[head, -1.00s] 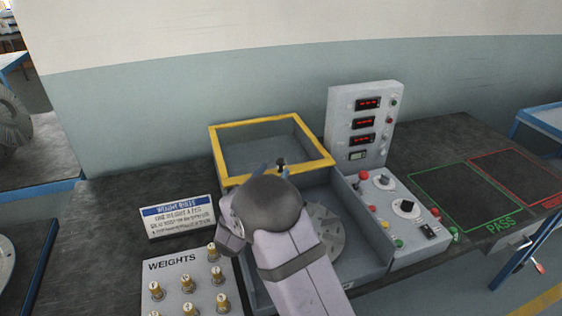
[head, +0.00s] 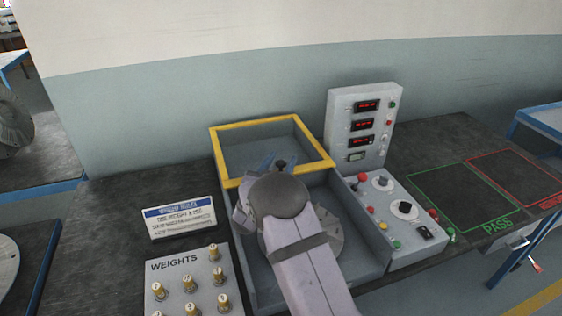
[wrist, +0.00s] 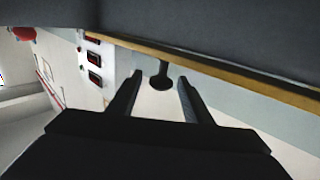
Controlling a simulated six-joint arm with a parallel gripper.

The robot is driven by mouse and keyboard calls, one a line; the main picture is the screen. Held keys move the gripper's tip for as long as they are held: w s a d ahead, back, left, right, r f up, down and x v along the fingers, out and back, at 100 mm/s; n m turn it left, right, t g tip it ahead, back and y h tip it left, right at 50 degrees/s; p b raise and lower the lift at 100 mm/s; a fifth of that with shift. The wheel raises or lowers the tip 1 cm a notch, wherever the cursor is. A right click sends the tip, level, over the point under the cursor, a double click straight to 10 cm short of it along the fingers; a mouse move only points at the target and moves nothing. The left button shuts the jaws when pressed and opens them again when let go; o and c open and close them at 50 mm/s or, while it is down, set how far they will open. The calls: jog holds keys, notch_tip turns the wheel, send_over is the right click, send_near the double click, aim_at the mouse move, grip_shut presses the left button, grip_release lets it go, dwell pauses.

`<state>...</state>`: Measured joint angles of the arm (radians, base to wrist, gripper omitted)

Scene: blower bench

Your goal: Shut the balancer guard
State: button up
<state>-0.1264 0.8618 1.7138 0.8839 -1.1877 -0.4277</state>
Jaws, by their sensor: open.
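The balancer guard (head: 228,129) is a yellow-framed cover standing raised at the back of the grey balancer box (head: 375,268). A round disc (head: 328,236) lies inside the box, partly hidden by my arm. A dark knob (head: 281,163) sits at the guard's front yellow bar. My gripper (head: 274,162) is at that bar in the head view, its fingers mostly hidden by my wrist. In the wrist view, my gripper (wrist: 160,92) is open, with the dark knob (wrist: 160,80) between and just beyond the fingertips. The guard's yellow edge (wrist: 215,72) crosses above them. No contact is visible.
A control panel with red displays (head: 362,125) and a button console (head: 400,215) stand right of the box. A WEIGHTS tray (head: 170,278) and a sign (head: 180,217) are at left. Bench with PASS area (head: 465,195) is clear at right.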

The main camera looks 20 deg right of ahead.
jog(key=shift+c, duration=0.3)
grip_shut()
jog(key=s, duration=1.4)
jog(key=shift+s, duration=0.4)
jog(key=shift+o, duration=0.3)
grip_release()
notch_tip(320, 180, up, 10)
jog(key=shift+b, duration=0.3)
